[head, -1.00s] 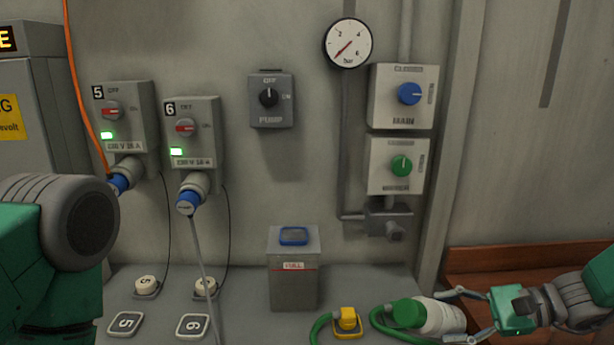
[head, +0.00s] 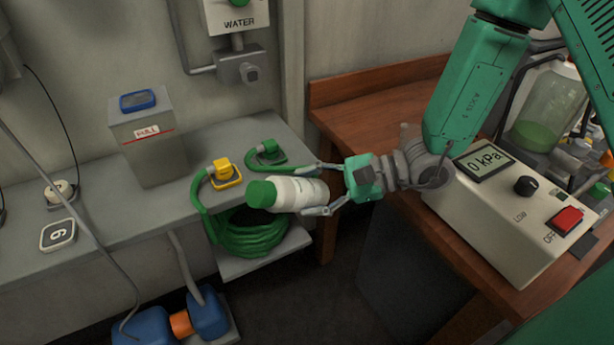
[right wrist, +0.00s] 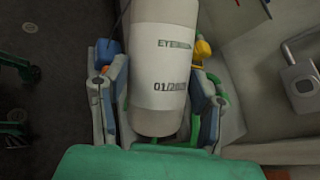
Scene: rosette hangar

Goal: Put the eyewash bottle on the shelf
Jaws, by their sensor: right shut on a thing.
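The eyewash bottle (head: 297,192) is white with a green cap and lies tilted on its side, cap to the left, in the head view. My right gripper (head: 322,190) is shut on it from the right, fingers on both sides of the body near its base. In the right wrist view the bottle (right wrist: 162,70) fills the middle between the fingers, with part of its printed label showing. The grey shelf (head: 100,222) runs along the wall. The bottle appears in front of its right end; I cannot tell whether they touch. My left gripper is out of view.
A coiled green hose (head: 250,238) lies below. A pump unit (head: 510,205) stands on the wooden bench (head: 370,110) to the right.

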